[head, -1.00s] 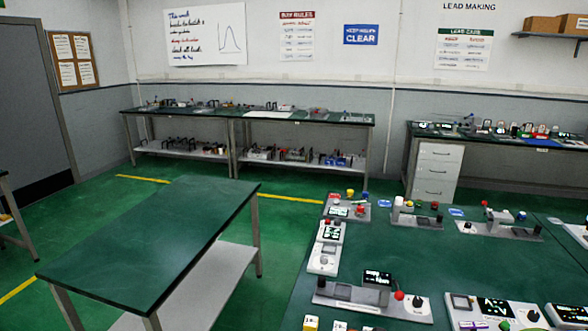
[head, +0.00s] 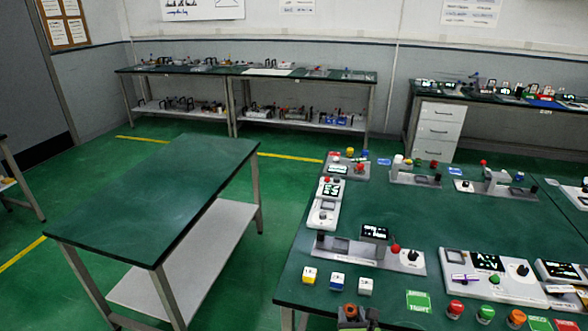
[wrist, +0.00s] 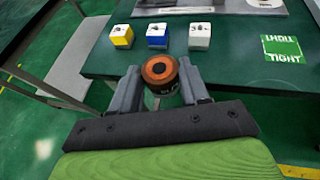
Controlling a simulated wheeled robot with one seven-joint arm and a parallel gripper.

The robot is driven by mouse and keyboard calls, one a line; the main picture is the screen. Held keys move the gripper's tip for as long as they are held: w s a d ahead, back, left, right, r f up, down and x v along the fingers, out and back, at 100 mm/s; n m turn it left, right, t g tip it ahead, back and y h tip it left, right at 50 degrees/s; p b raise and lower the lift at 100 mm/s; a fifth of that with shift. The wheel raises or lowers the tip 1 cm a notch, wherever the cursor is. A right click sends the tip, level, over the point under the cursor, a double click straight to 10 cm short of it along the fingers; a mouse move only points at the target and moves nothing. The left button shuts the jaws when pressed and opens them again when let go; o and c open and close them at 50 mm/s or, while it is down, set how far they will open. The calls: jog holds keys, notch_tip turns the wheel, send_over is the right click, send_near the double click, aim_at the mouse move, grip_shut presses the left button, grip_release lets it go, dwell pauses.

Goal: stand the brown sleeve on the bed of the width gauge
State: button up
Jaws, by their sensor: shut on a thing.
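The brown sleeve (wrist: 160,70) is a short dark cylinder with an orange-brown ringed top. My gripper (wrist: 160,80) is shut on it, one finger on each side, and holds it upright in the wrist view. In the head view the sleeve (head: 350,310) and my gripper (head: 358,318) show at the bottom edge, by the table's front edge. What looks like the width gauge (head: 340,260) lies beyond, a long pale base with grey blocks, a dark display and a red knob. Its bed looks empty. I cannot read its label.
Yellow (head: 309,275), blue (head: 337,281) and white (head: 365,286) blocks stand in a row between my gripper and the gauge. A green card (head: 418,302) lies to their right. Several coloured-cap pieces and a meter unit (head: 490,275) fill the right side.

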jog(key=shift+s+a+f, duration=0.1)
jog(key=shift+a+f, duration=0.15)
jog(key=shift+f, duration=0.05)
jog(key=shift+w+d+r, duration=0.2)
jog(key=shift+d+r, duration=0.15)
jog(key=shift+r, duration=0.05)
notch_tip(320, 180, down, 10)
jog(key=b, duration=1)
jog(key=shift+d, duration=0.1)
